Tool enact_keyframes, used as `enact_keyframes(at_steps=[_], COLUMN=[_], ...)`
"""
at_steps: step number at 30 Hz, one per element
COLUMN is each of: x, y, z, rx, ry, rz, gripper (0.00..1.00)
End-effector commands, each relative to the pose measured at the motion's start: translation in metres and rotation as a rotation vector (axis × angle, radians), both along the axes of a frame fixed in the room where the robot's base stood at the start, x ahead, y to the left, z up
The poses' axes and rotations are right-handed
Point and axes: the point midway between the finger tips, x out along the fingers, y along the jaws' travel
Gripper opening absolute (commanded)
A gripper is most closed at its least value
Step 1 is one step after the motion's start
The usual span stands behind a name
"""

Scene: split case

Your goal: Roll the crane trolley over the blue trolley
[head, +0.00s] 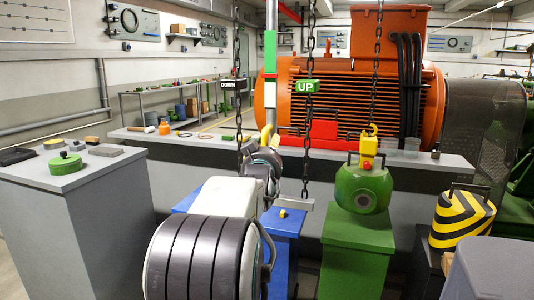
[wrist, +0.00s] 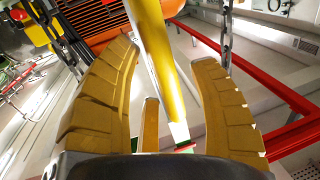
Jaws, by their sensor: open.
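A pole (head: 271,105) with green, red and white bands hangs down from above the head view; its lower end is yellow. My gripper (head: 267,140) is at that yellow end. In the wrist view my open fingers (wrist: 178,100) stand on both sides of the yellow part of the pole (wrist: 160,60), with gaps showing. The crane trolley itself is out of view above. A chain (head: 374,80) ends at a yellow hook block (head: 368,147) at the top of a green casing (head: 362,189), which sits on a green pedestal (head: 357,250). The blue trolley (head: 284,226) is partly hidden behind my arm.
A grey cabinet (head: 75,215) is at left, and a black-and-yellow striped part (head: 462,218) at right.

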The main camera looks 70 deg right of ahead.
Motion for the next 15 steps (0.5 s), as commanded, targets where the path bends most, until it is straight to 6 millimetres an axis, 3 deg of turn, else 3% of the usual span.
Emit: enact_keyframes(at_steps=[9,15], x=[0.0002,0.0002], y=[-0.001,-0.0009], z=[-0.0002,-0.0002], rx=[0.0,0.0], ry=[0.0,0.0], rz=[0.0,0.0], gripper=[0.57,0.39])
